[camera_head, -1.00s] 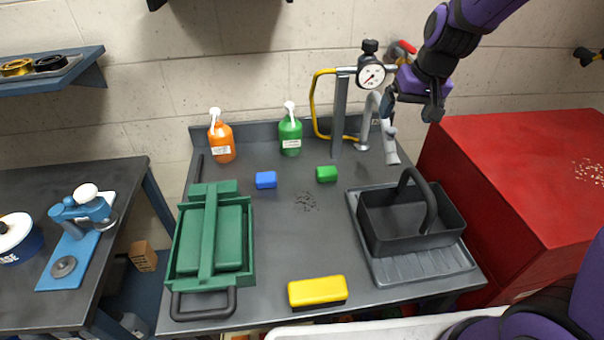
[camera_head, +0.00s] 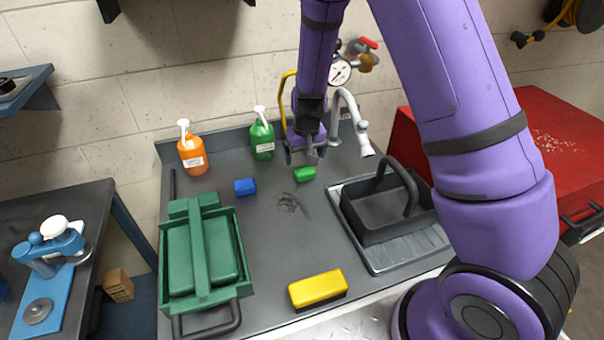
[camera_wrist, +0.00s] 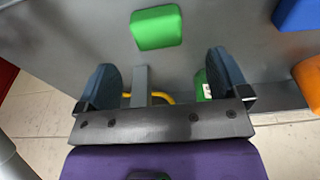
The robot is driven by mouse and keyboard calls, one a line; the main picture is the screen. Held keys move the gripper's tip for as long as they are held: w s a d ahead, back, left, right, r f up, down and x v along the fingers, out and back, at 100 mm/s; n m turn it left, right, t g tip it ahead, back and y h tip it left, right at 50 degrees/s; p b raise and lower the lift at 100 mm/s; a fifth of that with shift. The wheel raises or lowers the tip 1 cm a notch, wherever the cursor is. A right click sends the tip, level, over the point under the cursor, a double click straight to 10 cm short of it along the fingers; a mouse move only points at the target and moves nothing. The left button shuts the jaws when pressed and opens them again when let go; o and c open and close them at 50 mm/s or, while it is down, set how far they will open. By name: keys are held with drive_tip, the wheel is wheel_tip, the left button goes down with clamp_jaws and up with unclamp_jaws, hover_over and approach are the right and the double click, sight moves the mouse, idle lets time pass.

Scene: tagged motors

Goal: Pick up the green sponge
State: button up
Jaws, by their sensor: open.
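The green sponge (camera_head: 305,174) is a small block lying on the grey bench top, to the right of a blue block. It also shows in the wrist view (camera_wrist: 156,28), near the top, beyond the gap between the fingers. My gripper (camera_head: 304,158) is above the bench, just behind and above the sponge in the head view, and apart from it as far as I can tell. In the wrist view the two blue-grey fingers of my gripper (camera_wrist: 164,80) stand wide apart with nothing between them.
A blue block (camera_head: 245,187), green bottle (camera_head: 262,138) and orange bottle (camera_head: 192,153) stand left of the sponge. A gauge stand and faucet (camera_head: 350,115) are behind. A black caddy (camera_head: 376,213) sits right, a green toolbox (camera_head: 233,228) left, a yellow-topped block (camera_head: 317,288) in front.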

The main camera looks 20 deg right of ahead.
sight(304, 169)
drive_tip(key=shift+w+d+f, duration=0.1)
drive_tip(key=shift+w+f, duration=0.1)
drive_tip(key=shift+f, duration=1.55)
drive_tip(key=shift+w+d+f, duration=0.1)
drive_tip(key=shift+w+f, duration=0.05)
drive_tip(key=shift+f, duration=1.6)
drive_tip(key=c, duration=1)
